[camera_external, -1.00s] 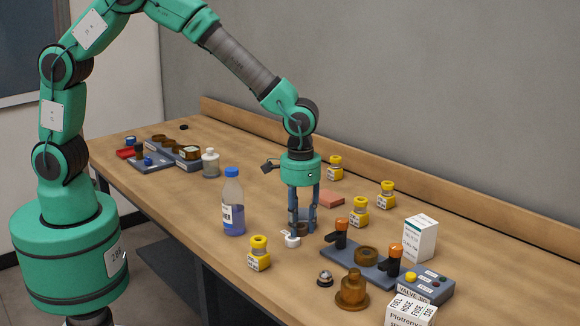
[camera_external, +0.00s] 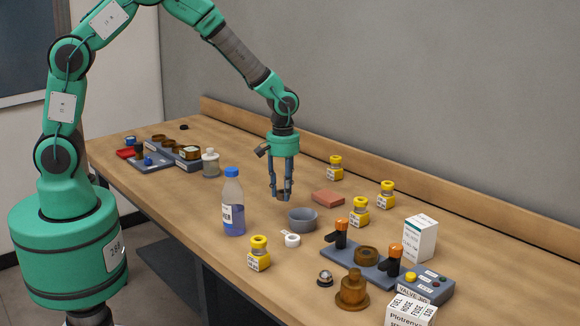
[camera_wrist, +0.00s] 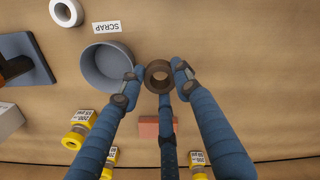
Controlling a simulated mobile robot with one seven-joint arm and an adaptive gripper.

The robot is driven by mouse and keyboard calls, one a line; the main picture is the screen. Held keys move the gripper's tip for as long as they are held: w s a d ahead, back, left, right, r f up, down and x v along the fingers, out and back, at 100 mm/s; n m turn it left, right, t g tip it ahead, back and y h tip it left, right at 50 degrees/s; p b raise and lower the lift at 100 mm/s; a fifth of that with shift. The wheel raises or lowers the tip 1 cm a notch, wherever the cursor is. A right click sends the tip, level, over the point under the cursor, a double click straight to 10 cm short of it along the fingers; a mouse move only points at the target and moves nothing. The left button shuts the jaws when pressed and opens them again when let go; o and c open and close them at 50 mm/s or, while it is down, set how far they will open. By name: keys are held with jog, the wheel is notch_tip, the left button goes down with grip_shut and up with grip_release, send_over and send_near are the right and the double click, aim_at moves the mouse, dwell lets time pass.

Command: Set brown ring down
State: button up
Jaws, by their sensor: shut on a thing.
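The brown ring (camera_wrist: 149,70) is between the fingertips of my gripper (camera_wrist: 158,78) in the wrist view, with its hole facing the camera. In the external view my gripper (camera_external: 283,194) points down, shut on the ring and above the table, left of and behind the grey bowl (camera_external: 302,225). The bowl also shows in the wrist view (camera_wrist: 92,68), to the left of the ring, and looks empty. A white SCRAP label (camera_wrist: 107,27) lies beside the bowl. The ring's small size in the external view hides its details.
A white ring (camera_external: 292,240) lies in front of the bowl. A blue-liquid bottle (camera_external: 233,205) stands left, a red block (camera_external: 328,198) right. Several yellow-capped jars stand around, one near the front (camera_external: 259,254). A grey plate with orange-topped clamps (camera_external: 341,233) stands right.

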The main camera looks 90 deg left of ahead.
jog(key=s+a+n, duration=0.2)
jog(key=a, duration=0.2)
jog(key=s+a+f+n, duration=0.1)
jog(key=s+a+n, duration=0.1)
jog(key=s+a, duration=0.1)
jog(key=s+a+n+p, duration=0.1)
jog(key=s+a+n, duration=0.1)
jog(key=a, duration=0.3)
jog(key=shift+s+a+f, duration=0.3)
jog(key=shift+s+a, duration=0.05)
jog(key=shift+s, duration=0.25)
jog(key=shift+w, duration=0.1)
jog(key=b, duration=0.2)
send_over(303, 190)
jog(key=shift+f, duration=0.75)
jog(key=shift+f, duration=1.75)
jog(key=shift+f, duration=0.1)
jog(key=o, duration=1)
jog(key=shift+c, duration=0.2)
